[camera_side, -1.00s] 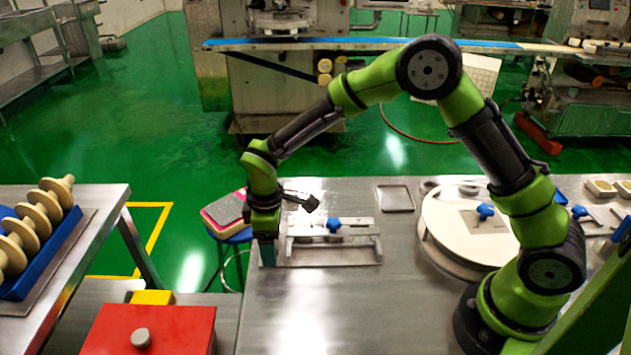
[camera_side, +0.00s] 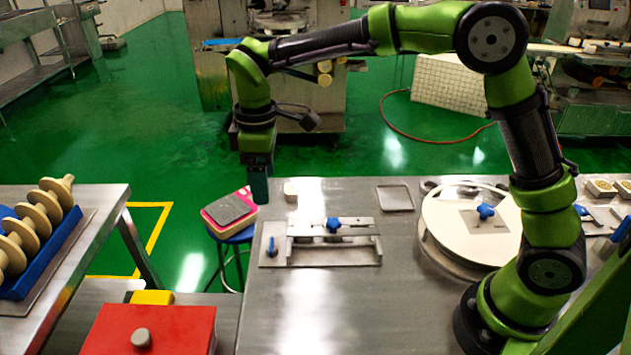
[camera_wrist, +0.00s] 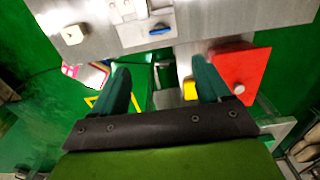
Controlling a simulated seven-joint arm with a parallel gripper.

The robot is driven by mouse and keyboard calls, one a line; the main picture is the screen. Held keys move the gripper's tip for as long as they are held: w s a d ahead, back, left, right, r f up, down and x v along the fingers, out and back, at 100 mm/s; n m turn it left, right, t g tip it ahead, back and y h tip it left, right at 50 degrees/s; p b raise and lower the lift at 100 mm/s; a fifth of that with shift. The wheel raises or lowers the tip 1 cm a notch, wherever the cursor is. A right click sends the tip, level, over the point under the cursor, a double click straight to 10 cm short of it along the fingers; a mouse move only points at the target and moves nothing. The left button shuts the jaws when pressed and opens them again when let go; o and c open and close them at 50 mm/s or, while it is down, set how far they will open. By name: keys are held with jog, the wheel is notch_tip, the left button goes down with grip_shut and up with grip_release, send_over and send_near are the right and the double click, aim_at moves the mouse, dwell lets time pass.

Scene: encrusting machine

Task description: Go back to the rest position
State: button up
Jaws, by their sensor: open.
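My gripper (camera_side: 259,188) hangs above the left back corner of the steel table (camera_side: 330,300), pointing down and clear of the surface. In the wrist view its two dark green fingers (camera_wrist: 160,88) are spread apart with nothing held between them. A metal fixture (camera_side: 333,242) with blue knobs stands on the table in front of it. In the wrist view, part of this fixture (camera_wrist: 146,26) shows at the top.
A round white disc (camera_side: 455,235) with a blue knob lies near my base. A red box (camera_side: 165,335) and a yellow block (camera_side: 152,297) sit lower left. A blue stool (camera_side: 235,236) carries a pink-and-grey item. A side table holds cream spindles (camera_side: 40,220) in a blue tray. Open air surrounds my gripper.

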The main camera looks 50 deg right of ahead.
dwell(0.3)
jog(key=s+d+r+m+t+y, duration=0.1)
jog(key=s+d+r+m+t, duration=0.2)
jog(key=s+d+m, duration=0.3)
jog(key=s+d+r+m+t+y, duration=0.1)
jog(key=s+d+r+m+t, duration=0.2)
jog(key=s, duration=1.1)
jog(key=d+m+t, duration=0.1)
jog(key=d+m, duration=0.2)
jog(key=shift+s+d+r+m, duration=0.15)
jog(key=shift+s+m, duration=0.05)
jog(key=shift+m, duration=0.2)
